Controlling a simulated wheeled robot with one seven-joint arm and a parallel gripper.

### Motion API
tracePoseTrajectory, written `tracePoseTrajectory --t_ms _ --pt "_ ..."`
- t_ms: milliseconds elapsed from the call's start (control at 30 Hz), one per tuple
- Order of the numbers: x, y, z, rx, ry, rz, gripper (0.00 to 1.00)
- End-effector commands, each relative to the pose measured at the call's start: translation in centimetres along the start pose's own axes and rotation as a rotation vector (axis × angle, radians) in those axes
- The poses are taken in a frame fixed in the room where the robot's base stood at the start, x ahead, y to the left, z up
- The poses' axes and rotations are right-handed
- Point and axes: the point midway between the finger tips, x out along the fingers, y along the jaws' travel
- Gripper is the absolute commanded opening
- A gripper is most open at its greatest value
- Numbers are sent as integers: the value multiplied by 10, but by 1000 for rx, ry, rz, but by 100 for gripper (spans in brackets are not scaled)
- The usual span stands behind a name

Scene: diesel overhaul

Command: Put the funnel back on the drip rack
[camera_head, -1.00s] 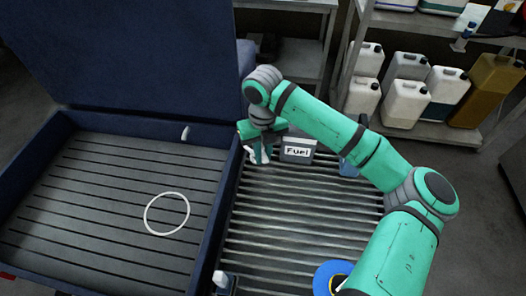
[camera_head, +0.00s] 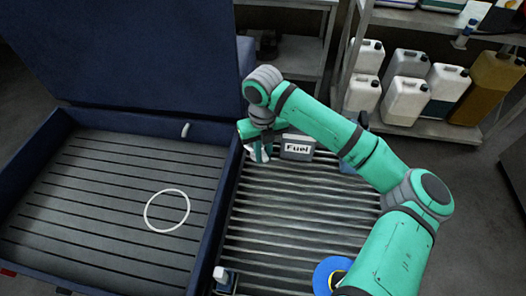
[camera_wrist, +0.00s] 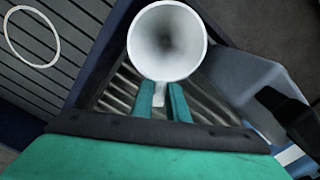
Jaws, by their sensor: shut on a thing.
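A white funnel (camera_wrist: 167,40) shows in the wrist view with its wide mouth facing the camera. My gripper (camera_wrist: 162,98) is shut on the funnel's narrow part or handle tab below the rim; which one I cannot tell. In the head view my gripper (camera_head: 261,153) hangs over the far left corner of a ribbed metal rack (camera_head: 290,215), and the arm mostly hides the funnel there. Left of it is a dark blue lidded basin (camera_head: 200,215) with a slatted floor and a white ring (camera_head: 167,211) on it. I cannot tell which of the two is the drip rack.
A grey container labelled Fuel (camera_head: 298,148) stands just right of my gripper. A blue disc (camera_head: 330,274) and a small white-capped bottle (camera_head: 222,278) are at the rack's near side. Shelves with several jugs (camera_head: 404,101) stand behind. The rack's middle is clear.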

Motion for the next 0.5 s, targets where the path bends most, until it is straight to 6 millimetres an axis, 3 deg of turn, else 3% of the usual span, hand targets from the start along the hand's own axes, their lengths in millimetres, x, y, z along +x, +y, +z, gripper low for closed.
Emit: tracePoseTrajectory --t_ms 467,500 --pt "16 0 0 0 0 0 0" --pt "15 0 0 0 -1 0 21"
